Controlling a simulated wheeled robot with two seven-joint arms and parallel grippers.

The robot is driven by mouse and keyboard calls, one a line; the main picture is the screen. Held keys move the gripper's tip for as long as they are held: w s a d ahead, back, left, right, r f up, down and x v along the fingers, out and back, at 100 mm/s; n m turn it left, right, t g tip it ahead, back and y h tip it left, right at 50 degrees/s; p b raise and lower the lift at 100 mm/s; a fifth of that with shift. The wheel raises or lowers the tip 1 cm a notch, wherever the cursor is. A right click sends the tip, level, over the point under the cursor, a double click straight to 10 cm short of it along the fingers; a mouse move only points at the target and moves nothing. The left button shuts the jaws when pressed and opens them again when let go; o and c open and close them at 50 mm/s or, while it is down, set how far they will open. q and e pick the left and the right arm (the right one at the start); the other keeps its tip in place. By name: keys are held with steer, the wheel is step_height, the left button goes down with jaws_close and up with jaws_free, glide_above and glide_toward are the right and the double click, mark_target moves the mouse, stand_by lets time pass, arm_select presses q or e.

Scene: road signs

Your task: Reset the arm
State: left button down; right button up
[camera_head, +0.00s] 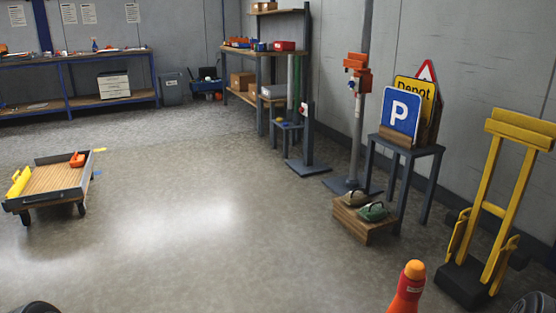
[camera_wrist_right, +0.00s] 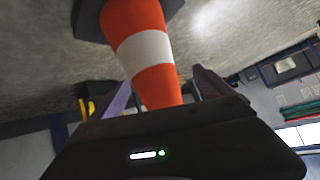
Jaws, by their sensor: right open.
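An orange traffic cone (camera_head: 408,288) with a rounded top stands at the bottom edge of the head view, its lower part cut off. In the right wrist view an orange and white cone (camera_wrist_right: 147,50) runs from its dark base at the top down to my right gripper (camera_wrist_right: 160,80). The gripper is open, with one finger seen on each side of the cone's narrow end. The tip is hidden behind the gripper body, and I cannot tell whether the fingers touch the cone. My left gripper is not in view.
A yellow hand truck (camera_head: 494,200) stands at the right by the wall. A blue P sign (camera_head: 401,113) and a yellow Depot sign (camera_head: 428,90) stand on a small table. A low wooden cart (camera_head: 55,178) is at the left. The middle floor is clear.

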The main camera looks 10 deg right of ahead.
steer(key=s+a+f+n+g+y, duration=0.1)
steer(key=s+a+f+g+y, duration=0.15)
steer(key=s+a, duration=0.65)
steer(key=s+a+f+g+y, duration=0.15)
steer(key=s+a+g, duration=0.3)
steer(key=a, duration=0.95)
steer(key=s+a+f+n+g+y, duration=0.1)
steer(key=s+a+f+g, duration=0.1)
steer(key=s+a, duration=0.7)
arm_select(q)
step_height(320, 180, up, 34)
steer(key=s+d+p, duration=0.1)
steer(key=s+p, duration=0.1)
steer(key=p, duration=3.1)
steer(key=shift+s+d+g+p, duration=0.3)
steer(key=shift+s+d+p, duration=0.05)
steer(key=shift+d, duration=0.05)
arm_select(e)
steer(key=a+r, duration=0.2)
steer(key=r, duration=1.5)
steer(key=a+r, duration=0.2)
steer(key=r, duration=1.4)
steer(key=shift+s+r+n+g+y, duration=0.25)
steer(key=shift+r+n+g+y, duration=0.05)
steer(key=shift+r+y, duration=0.1)
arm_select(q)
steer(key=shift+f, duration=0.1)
arm_select(e)
steer(key=shift+f, duration=0.15)
steer(key=shift+c, duration=0.5)
